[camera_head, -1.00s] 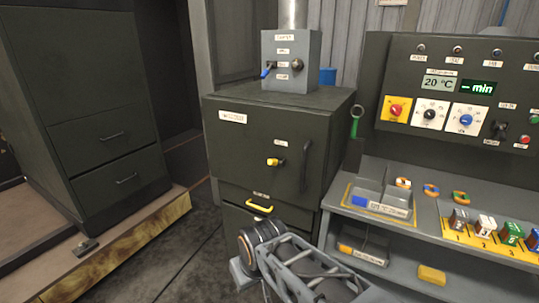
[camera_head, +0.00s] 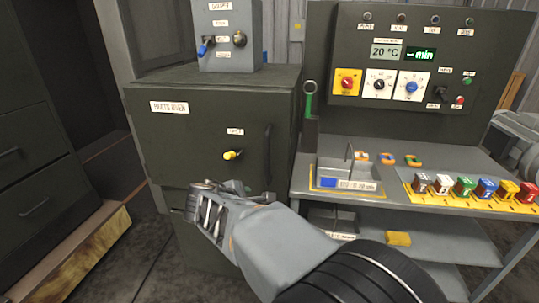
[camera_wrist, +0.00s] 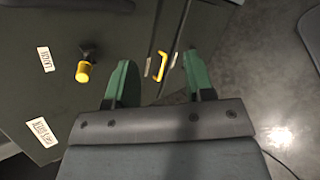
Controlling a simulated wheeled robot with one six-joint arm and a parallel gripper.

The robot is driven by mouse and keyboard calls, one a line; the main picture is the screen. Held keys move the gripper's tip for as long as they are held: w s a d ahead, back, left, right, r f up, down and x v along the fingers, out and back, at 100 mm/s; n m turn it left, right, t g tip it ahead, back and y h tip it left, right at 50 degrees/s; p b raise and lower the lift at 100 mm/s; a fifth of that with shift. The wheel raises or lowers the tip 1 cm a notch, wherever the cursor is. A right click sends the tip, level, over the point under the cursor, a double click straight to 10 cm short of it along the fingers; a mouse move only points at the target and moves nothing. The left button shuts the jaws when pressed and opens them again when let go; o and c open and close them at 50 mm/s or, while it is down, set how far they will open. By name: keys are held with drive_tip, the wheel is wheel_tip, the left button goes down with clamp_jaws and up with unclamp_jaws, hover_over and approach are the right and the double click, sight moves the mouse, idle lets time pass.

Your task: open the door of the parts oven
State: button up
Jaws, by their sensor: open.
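The parts oven (camera_head: 200,130) is a dark green cabinet with a closed door. A yellow latch knob (camera_head: 232,155) sits on the door under a small label, and a dark vertical handle (camera_head: 268,155) is near the door's right edge. My gripper (camera_head: 206,212) is in front of the door's lower part, below the latch. In the wrist view my gripper (camera_wrist: 157,82) has its green fingers apart with nothing held. There the latch knob (camera_wrist: 84,70) is left of the fingers, and the dark handle (camera_wrist: 95,4) is at the top edge.
A grey control box (camera_head: 228,35) stands on the oven. To the right is a bench (camera_head: 420,170) with a grey bin (camera_head: 345,178), coloured blocks and a control panel (camera_head: 420,55). A dark cabinet (camera_head: 30,150) stands left, with floor between it and the oven.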

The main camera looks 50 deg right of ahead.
drive_tip(key=w+d+r+n+h+b, duration=0.1)
drive_tip(key=w+d+n+h+b, duration=0.15)
drive_tip(key=d+n+h, duration=0.2)
drive_tip(key=n+t+h+b, duration=0.1)
drive_tip(key=n+t+h, duration=0.1)
drive_tip(key=n+t, duration=0.35)
approach(266, 149)
drive_tip(key=w+d, duration=0.1)
drive_tip(key=d, duration=0.3)
drive_tip(key=w+d+n+g, duration=0.1)
drive_tip(key=w+d, duration=0.1)
drive_tip(key=d, duration=0.1)
drive_tip(key=w+d+n+g, duration=0.1)
drive_tip(key=w+d, duration=0.1)
drive_tip(key=d, duration=0.2)
drive_tip(key=shift+w+d+r+p, duration=0.1)
drive_tip(key=shift+w+d+p, duration=0.15)
drive_tip(key=shift+d+p, duration=0.15)
drive_tip(key=shift+a, duration=0.1)
clamp_jaws()
